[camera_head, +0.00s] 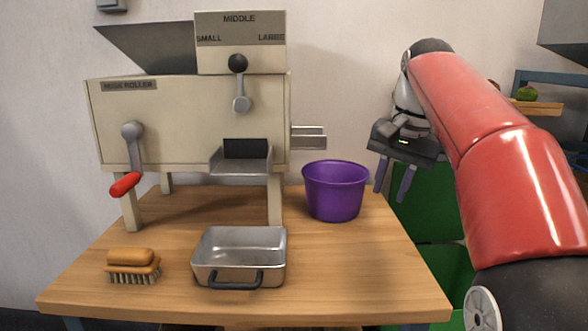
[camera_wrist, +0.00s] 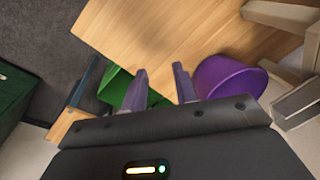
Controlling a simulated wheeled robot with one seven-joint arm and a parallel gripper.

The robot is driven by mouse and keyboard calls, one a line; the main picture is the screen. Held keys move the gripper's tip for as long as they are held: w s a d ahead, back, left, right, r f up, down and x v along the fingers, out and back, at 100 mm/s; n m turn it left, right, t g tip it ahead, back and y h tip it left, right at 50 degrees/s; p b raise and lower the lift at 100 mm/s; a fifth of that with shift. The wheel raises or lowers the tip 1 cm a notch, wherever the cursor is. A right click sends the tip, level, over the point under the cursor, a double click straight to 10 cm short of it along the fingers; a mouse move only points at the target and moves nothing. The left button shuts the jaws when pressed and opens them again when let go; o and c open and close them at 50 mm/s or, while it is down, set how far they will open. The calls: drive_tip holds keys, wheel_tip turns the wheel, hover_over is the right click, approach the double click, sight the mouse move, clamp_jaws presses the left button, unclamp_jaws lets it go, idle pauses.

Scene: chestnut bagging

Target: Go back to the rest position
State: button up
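My gripper (camera_head: 394,180) hangs at the right side of the wooden table, just right of the purple bucket, with its fingers pointing down. Its two fingers are spread apart with nothing between them. In the wrist view my gripper (camera_wrist: 160,85) also shows an empty gap between the fingertips. My red arm comes in from the right of the head view. The purple bucket (camera_head: 336,192) stands upright on the table (camera_head: 350,270), apart from the fingers; it also shows in the wrist view (camera_wrist: 232,78) right of the fingers.
A beige sorting machine (camera_head: 185,120) stands on the table at the back left. A metal tray (camera_head: 240,258) and a brush (camera_head: 133,266) lie at the front. A green container (camera_head: 415,205) is right of the table, below my gripper. A wooden shelf (camera_head: 540,107) is at the far right.

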drive_tip(key=s+a+f+n+t+h, duration=0.1)
drive_tip(key=s+f+n, duration=0.5)
drive_tip(key=s+f, duration=1.5)
drive_tip(key=s+a+t, duration=0.1)
drive_tip(key=t, duration=0.1)
drive_tip(key=shift+s+f+t, duration=0.15)
drive_tip(key=shift+f+t, duration=0.25)
